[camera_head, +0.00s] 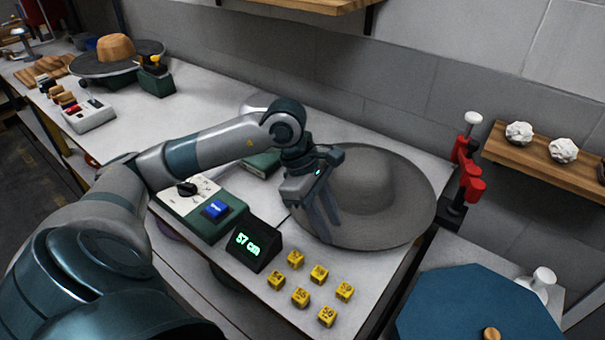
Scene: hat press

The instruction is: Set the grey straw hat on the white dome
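The grey straw hat (376,172), with a round crown and a wide flat brim, is at the back right of the white worktop. My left gripper (322,218) points down over the left part of its brim, and its fingers overlap the brim in the picture. I cannot tell whether the fingers are closed on the brim or only in front of it. I cannot make out the white dome with certainty; whatever is under the hat is hidden. My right gripper is not in view.
A green control box (200,212) with a blue button and a display reading 57 cm (253,243) stand left of the hat. Several yellow number blocks (319,273) lie in front. A red clamp-like tool (467,175) is close on the right. A blue octagonal table (475,308) is front right.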

